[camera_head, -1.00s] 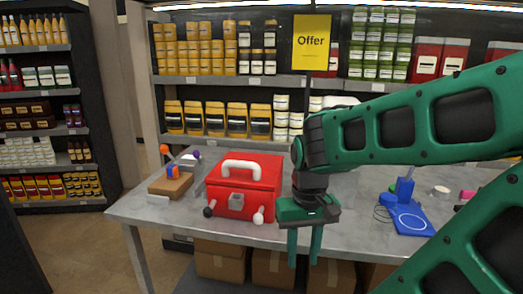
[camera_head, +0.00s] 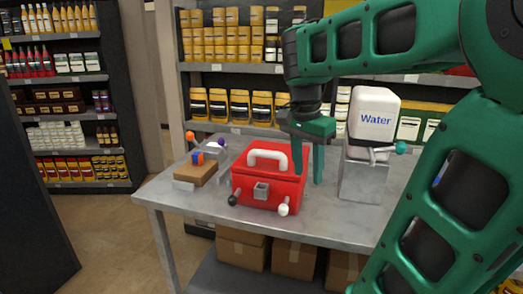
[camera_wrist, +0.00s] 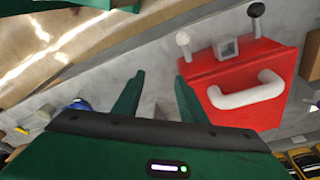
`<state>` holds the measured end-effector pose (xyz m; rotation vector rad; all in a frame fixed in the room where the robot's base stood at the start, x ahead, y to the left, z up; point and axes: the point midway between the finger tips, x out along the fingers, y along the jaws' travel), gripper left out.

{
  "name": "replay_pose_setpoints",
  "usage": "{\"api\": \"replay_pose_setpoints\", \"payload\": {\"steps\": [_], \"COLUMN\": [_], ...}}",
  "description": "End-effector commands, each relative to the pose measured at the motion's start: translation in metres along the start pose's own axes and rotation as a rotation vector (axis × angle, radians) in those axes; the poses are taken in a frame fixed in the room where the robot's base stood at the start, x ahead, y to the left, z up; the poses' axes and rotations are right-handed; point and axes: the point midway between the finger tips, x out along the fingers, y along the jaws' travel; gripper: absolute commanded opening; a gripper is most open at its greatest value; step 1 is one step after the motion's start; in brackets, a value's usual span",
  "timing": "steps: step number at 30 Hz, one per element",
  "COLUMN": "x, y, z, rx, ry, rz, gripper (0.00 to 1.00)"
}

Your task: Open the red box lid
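The red box (camera_head: 268,188) stands on the grey table with its lid (camera_head: 270,163) closed. A white handle (camera_head: 268,157) arches over the lid, and a grey latch (camera_head: 261,190) sits on the front between a black knob and a white knob. The box also shows at the right of the wrist view (camera_wrist: 250,85). My gripper (camera_head: 306,170) is above the table, at the right side of the box and slightly behind its front. In the wrist view my gripper (camera_wrist: 158,95) has its two fingers apart with nothing held between them, to the left of the box.
A wooden block (camera_head: 196,172) with small coloured parts is left of the box. A white Water container (camera_head: 374,115) on a grey stand (camera_head: 362,178) is to the right. Stocked shelves rise behind the table (camera_head: 330,228); its front strip is clear.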

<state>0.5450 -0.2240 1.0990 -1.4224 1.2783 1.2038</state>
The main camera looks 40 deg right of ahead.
Motion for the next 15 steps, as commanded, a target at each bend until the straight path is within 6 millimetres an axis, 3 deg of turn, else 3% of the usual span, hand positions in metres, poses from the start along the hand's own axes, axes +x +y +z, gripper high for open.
{"api": "replay_pose_setpoints", "payload": {"steps": [1,6,10,15], "x": [-0.017,-0.066,-0.093,-0.112], "y": [-0.022,-0.082,-0.115,-0.138], "z": [-0.006,-0.011,-0.009,-0.005], "rx": [0.125,0.551,0.802,0.988], "ry": [0.013,0.013,-0.016,-0.051], "rz": [-0.01,-0.053,-0.078,-0.091], "gripper": [0.38,0.38,0.38,0.38]}}
